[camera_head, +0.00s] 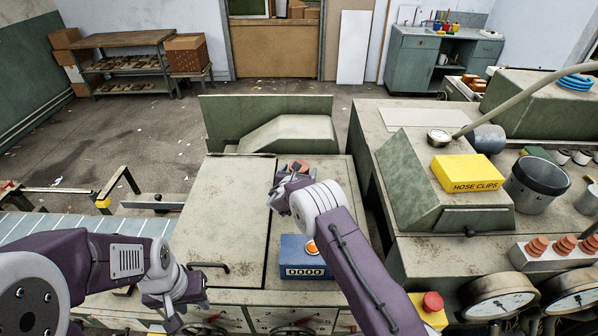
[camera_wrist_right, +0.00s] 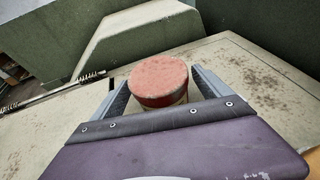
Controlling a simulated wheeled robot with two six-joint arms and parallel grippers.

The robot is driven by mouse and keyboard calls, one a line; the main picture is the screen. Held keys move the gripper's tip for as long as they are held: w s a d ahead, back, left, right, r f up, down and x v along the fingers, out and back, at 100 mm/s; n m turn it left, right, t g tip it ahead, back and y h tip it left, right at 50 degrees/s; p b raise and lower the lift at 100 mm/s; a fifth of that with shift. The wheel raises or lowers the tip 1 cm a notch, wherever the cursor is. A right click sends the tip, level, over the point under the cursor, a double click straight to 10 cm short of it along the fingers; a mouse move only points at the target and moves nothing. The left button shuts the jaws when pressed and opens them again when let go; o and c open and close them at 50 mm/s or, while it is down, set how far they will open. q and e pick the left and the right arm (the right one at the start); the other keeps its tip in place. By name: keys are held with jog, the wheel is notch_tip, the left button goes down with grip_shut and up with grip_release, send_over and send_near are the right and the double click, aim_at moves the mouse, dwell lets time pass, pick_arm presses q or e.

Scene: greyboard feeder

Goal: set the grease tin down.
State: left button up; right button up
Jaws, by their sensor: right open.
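The grease tin (camera_wrist_right: 158,80) is a short round tin with a worn red lid and a yellowish side. It appears upright on the grey cabinet top (camera_head: 226,200); its base is hidden in the right wrist view. In the head view only its red lid (camera_head: 300,164) shows, beyond my right gripper (camera_head: 287,181). The right gripper is open, its fingers (camera_wrist_right: 160,88) on either side of the tin with a gap at each side. My left gripper (camera_head: 172,318) hangs low at the left front, with no object visible in it; its jaw opening is unclear.
A blue counter box (camera_head: 305,270) stands near the front of the top. A green raised housing (camera_head: 285,135) is behind the tin. At right, a machine carries a yellow hose clips box (camera_head: 467,174) and a grey bucket (camera_head: 536,184). The top's left part is clear.

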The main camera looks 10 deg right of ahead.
jog(key=shift+r+p, duration=0.4)
jog(key=shift+p, duration=0.05)
jog(key=p+v, duration=0.3)
jog(key=v, duration=0.8)
jog(key=shift+s+a+f, duration=0.1)
jog(key=shift+s, duration=0.4)
